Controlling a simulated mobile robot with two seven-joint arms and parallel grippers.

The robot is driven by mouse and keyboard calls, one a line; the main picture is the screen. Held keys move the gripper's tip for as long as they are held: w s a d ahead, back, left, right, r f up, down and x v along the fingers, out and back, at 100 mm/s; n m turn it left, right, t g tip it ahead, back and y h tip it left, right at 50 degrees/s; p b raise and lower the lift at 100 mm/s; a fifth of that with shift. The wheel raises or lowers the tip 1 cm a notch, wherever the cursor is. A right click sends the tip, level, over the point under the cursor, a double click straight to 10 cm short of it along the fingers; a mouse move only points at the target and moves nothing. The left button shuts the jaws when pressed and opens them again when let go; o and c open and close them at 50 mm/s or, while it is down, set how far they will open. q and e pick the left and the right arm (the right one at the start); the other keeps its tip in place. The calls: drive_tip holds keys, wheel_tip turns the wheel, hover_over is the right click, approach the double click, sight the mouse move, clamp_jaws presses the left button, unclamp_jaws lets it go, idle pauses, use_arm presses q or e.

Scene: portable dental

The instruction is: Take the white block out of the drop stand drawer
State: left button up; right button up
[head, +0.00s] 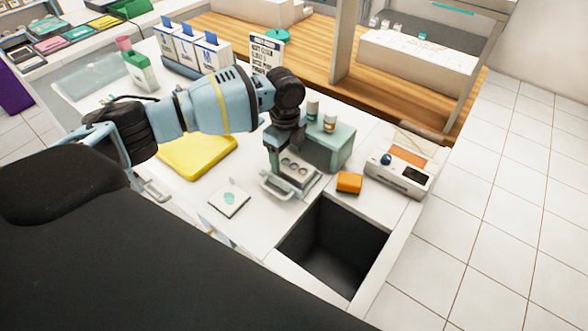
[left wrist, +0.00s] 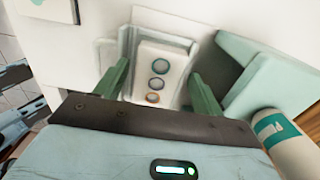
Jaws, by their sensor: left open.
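The teal drop stand (head: 341,145) sits on the white counter, with small bottles on top. Its drawer (head: 277,190) is pulled out, with a pale handle at the front. The white block (head: 296,167), with three round spots on its face, lies in the drawer; it also shows in the left wrist view (left wrist: 167,62). My left gripper (left wrist: 160,88) is open and points down over the drawer. In the left wrist view its green fingers appear on either side of the block, and nothing is held. Whether they touch it is unclear. My right gripper is not in view.
An orange box (head: 349,183) and a white device (head: 403,173) stand right of the stand. A dark square opening (head: 335,247) is in front. A flat square (head: 229,198) and a yellow tray (head: 197,156) lie left. A bottle (left wrist: 282,142) is close to my left gripper.

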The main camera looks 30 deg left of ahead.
use_arm(q)
wheel_tip(320, 180, down, 2)
drive_tip(key=shift+f, duration=0.2)
drive_tip(key=c, duration=0.9)
drive_tip(key=shift+o, duration=0.2)
drive_tip(key=shift+r, duration=0.1)
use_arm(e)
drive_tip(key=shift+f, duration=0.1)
use_arm(q)
drive_tip(key=shift+r, duration=0.15)
